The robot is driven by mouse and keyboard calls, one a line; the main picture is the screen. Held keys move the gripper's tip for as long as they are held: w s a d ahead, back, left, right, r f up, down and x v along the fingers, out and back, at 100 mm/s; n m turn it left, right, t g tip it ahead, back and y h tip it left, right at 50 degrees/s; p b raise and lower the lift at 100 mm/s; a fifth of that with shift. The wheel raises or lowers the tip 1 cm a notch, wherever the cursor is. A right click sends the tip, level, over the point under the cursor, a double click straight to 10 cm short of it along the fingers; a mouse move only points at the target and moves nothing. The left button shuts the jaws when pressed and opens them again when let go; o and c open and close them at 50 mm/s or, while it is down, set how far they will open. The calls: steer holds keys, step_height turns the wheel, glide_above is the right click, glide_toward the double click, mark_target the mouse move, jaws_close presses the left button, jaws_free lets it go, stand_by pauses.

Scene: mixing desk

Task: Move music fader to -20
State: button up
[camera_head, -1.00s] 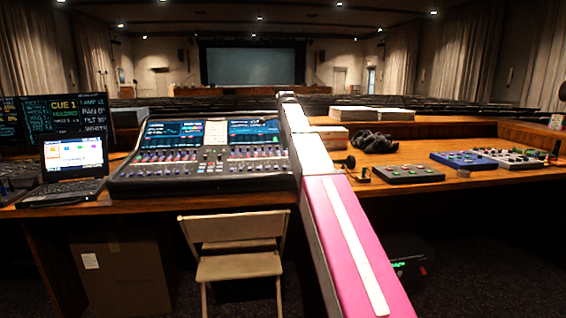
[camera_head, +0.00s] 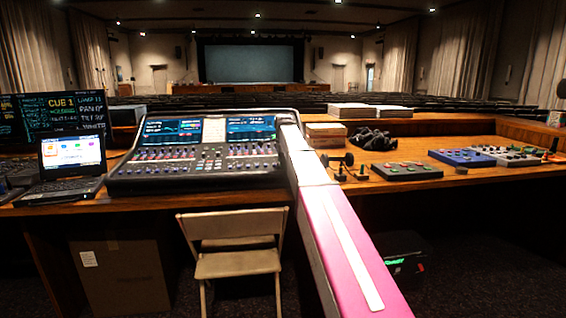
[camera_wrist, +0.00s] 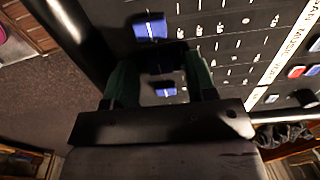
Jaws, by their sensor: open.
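The mixing console (camera_head: 190,178) stands on the desk left of my pink and white arm in the head view. In the wrist view my gripper (camera_wrist: 162,66) is open, its dark green fingers over the console's dark panel. A blue fader cap (camera_wrist: 166,92) shows between the fingers, close to the gripper body; I cannot tell whether they touch it. Another blue cap (camera_wrist: 150,28) lies beyond the fingertips. A white label strip (camera_wrist: 288,45) at the right carries the word MUSIC among others. I cannot tell which cap belongs to that label. My gripper is hidden in the head view.
A laptop (camera_head: 70,158) stands left of the console. A black box with buttons (camera_head: 407,171), a blue box (camera_head: 461,157) and dark headphones (camera_head: 370,138) lie on the desk to the right. A folding chair (camera_head: 232,245) stands in front.

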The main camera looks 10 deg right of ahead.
jaws_close()
steer(key=w, duration=0.4)
steer(key=shift+r, duration=0.25)
steer(key=shift+s, duration=0.1)
jaws_free()
step_height(320, 180, up, 11)
steer(key=s, duration=0.1)
steer(key=shift+f, duration=0.15)
